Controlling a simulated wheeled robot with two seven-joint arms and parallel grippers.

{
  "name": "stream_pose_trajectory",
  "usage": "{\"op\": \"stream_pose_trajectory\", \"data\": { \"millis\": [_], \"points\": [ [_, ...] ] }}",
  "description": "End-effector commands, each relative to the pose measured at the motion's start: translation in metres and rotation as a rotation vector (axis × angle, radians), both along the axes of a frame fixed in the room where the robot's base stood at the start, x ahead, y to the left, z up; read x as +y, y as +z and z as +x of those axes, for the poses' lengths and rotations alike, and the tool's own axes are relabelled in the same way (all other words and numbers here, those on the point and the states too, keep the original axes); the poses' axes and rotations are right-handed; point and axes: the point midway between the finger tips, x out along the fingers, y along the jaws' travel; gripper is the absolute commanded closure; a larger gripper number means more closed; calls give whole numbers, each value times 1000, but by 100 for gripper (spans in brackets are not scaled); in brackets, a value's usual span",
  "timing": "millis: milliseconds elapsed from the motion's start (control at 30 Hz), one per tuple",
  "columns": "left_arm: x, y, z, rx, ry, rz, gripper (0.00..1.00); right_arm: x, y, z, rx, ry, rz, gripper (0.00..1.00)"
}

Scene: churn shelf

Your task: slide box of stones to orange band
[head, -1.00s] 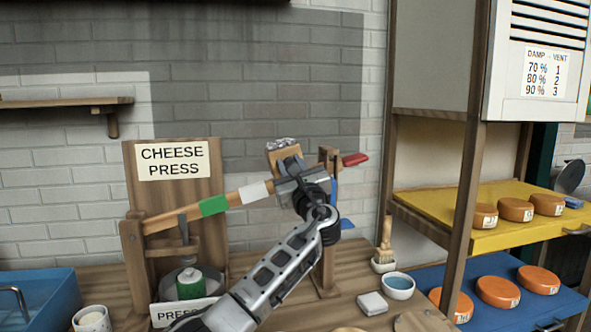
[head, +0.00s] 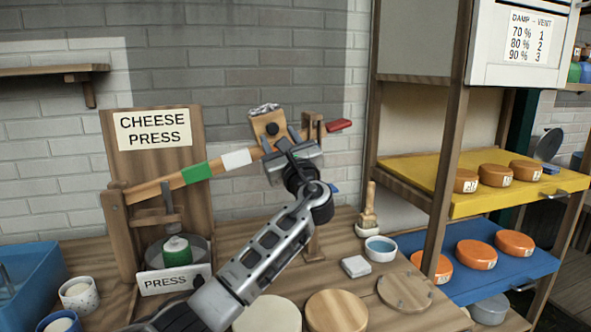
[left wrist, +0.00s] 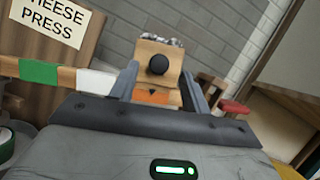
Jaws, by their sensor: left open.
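The wooden box of stones (head: 266,121), with grey stones on top and a black knob on its front, sits on the sloping lever (head: 152,191) of the cheese press. The lever carries a green band (head: 197,173) and a white band (head: 236,158) left of the box. In the left wrist view, the orange band (left wrist: 152,97) shows as a patch below the knob of the box (left wrist: 172,50). My left gripper (head: 289,148) is in front of the box, its fingers apart; in the wrist view they flank the knob without visibly touching it. My right gripper is out of view.
A post (head: 312,130) and the lever's red handle (head: 339,125) stand right of the box. The bench holds a white bowl (head: 381,249), a brush (head: 369,213) and round boards (head: 337,312). Shelves with cheeses are at the right.

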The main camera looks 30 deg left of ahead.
Motion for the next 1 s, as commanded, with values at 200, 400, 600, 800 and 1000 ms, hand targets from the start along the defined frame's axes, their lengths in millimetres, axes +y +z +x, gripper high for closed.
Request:
{"op": "stream_pose_trajectory", "data": {
  "millis": [200, 400, 600, 800, 1000],
  "points": [
    [-42, -25, -32, 0, -7, -3, 53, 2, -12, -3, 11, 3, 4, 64],
    [-72, -38, -56, 1, -4, -2, 53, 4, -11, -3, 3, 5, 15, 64],
    [-87, -45, -69, 0, -2, -1, 53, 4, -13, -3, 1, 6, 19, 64],
    [-90, -45, -71, 0, -1, 0, 53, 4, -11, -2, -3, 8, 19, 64],
    [-89, -45, -71, 0, -1, 0, 53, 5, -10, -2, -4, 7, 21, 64]
  ]
}}
